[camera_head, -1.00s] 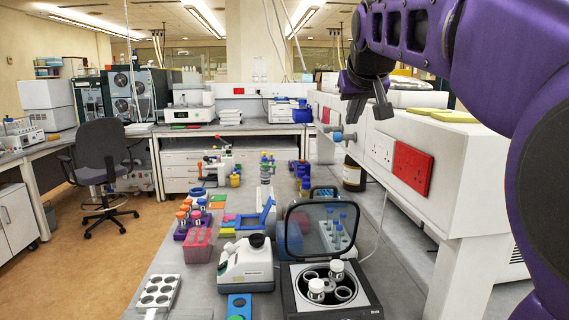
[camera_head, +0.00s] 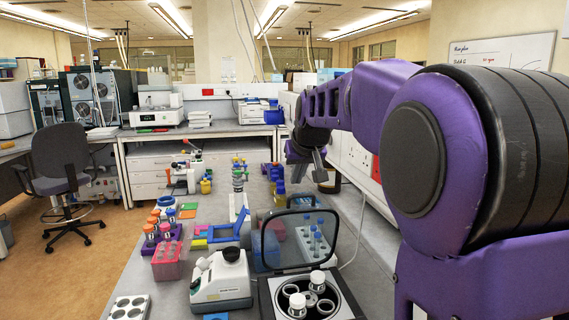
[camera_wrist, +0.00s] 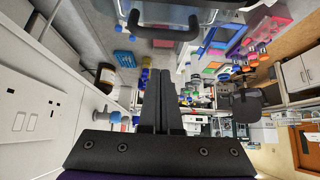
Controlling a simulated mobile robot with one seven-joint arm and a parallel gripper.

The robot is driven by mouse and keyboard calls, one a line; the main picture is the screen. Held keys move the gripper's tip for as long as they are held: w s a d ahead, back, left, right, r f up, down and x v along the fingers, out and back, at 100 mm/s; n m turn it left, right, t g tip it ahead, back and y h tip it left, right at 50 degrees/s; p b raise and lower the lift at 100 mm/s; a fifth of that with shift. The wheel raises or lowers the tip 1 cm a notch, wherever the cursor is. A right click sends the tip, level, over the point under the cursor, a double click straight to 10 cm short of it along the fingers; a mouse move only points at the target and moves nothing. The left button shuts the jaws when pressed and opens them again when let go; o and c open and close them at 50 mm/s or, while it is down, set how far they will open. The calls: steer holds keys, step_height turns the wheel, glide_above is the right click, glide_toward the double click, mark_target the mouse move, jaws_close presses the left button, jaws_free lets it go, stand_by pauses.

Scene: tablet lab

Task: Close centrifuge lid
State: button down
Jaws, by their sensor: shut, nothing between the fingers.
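The centrifuge (camera_head: 268,292) stands at the bottom of the head view, partly cut off. Its dark bowl holds several white-capped tubes (camera_head: 318,279). Its clear, dark-framed lid (camera_head: 285,243) stands up open at the back of the housing. My gripper (camera_head: 319,166) is beyond the lid and above it, pointing down, shut and empty, apart from the lid. In the wrist view my gripper (camera_wrist: 168,74) shows its two fingers together with nothing between them. A dark rounded frame (camera_wrist: 163,32), apparently the lid's edge, shows at the top there.
A white balance-like device (camera_head: 221,281) stands left of the centrifuge. A pink rack (camera_head: 167,262), blue frame (camera_head: 229,233) and tube rack (camera_head: 313,240) crowd the bench near the lid. A raised shelf with a red panel (camera_head: 376,168) runs along the right, close to my arm.

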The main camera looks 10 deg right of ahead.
steer(key=s, duration=0.2)
steer(key=shift+s+f, duration=0.15)
steer(key=shift+s, duration=0.25)
steer(key=shift+s+f, duration=0.25)
steer(key=shift+s, duration=0.25)
steer(key=shift+f+b, duration=0.15)
steer(key=shift+b, duration=0.25)
